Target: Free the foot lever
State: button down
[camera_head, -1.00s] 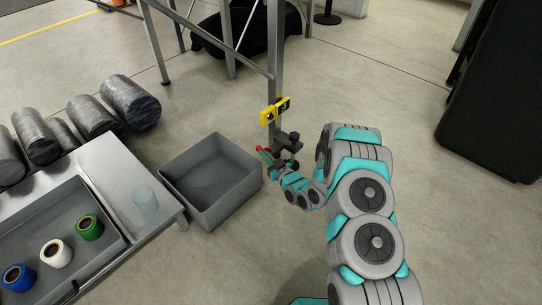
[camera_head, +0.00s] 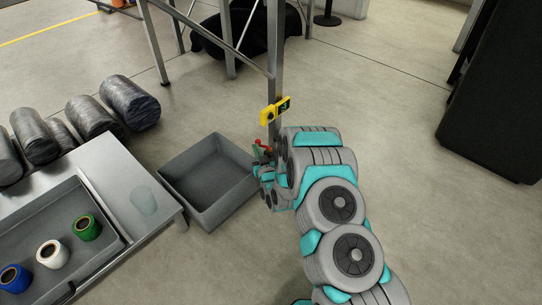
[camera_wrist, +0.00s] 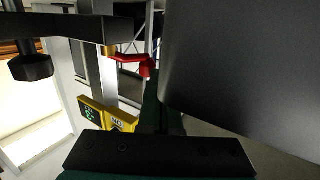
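A red handle (camera_wrist: 135,62), bent in shape, sits by the metal upright in the wrist view; it is also a small red spot (camera_head: 262,147) beside the gantry leg in the head view. I cannot tell for sure whether it is the foot lever. A dark bar (camera_wrist: 65,28) with a black knob (camera_wrist: 31,67) crosses the upper left of the wrist view. A dark green part (camera_wrist: 162,115) stands below the red handle, behind a black plate (camera_wrist: 160,154). My gripper is at the foot of the leg, hidden behind my arm in the head view; its fingers cannot be made out clearly.
The gantry leg (camera_head: 275,60) carries yellow tags (camera_head: 268,114). A grey open bin (camera_head: 222,205) stands left of my arm. A table (camera_head: 125,185) with colored rolls and several wrapped rolls lie further left. A large grey surface (camera_wrist: 245,70) fills the wrist view's right.

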jog(key=shift+x, duration=1.45)
jog(key=shift+w+r, duration=0.15)
dwell(0.7)
